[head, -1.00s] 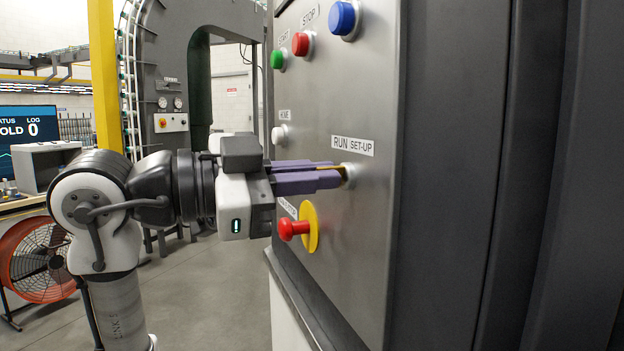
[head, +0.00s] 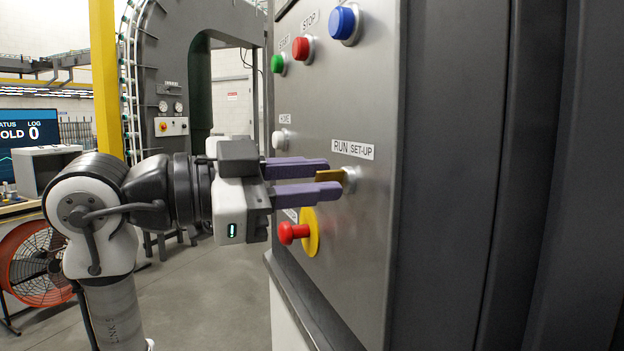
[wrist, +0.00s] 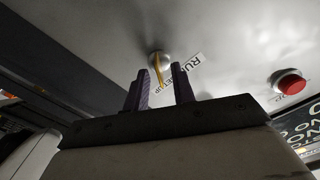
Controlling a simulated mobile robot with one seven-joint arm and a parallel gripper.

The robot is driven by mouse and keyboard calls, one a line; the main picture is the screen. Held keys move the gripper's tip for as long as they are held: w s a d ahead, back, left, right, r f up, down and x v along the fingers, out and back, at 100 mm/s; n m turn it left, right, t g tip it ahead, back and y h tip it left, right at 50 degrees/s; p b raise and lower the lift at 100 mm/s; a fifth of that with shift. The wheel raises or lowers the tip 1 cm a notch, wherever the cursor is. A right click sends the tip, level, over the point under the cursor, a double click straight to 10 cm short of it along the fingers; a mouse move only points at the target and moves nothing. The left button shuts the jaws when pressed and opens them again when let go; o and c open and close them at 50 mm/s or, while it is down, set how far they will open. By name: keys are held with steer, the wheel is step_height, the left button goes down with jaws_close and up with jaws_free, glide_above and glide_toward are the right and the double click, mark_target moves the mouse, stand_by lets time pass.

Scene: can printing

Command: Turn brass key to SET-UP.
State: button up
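The brass key (head: 331,176) sits in a round silver lock (head: 350,179) on the steel control panel, just below the RUN SET-UP label (head: 353,149). It shows as a flat, thin brass plate, and in the wrist view the key (wrist: 159,70) stands out from the lock beyond my fingertips. My gripper (head: 334,177) is open, with its two purple fingers apart and the key's outer end between or just ahead of the tips. In the wrist view my gripper (wrist: 160,76) has clear gaps on both sides of the key. I cannot tell exactly which label the key points to.
A red mushroom button (head: 293,232) on a yellow disc is close below my gripper. A white HOME button (head: 280,139) is above it to the left. Green (head: 278,61), red (head: 301,48) and blue (head: 344,22) buttons are higher up.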

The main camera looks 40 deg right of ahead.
steer(key=b+v, duration=0.2)
steer(key=v, duration=1.1)
steer(key=shift+a, duration=0.25)
steer(key=shift+w, duration=0.15)
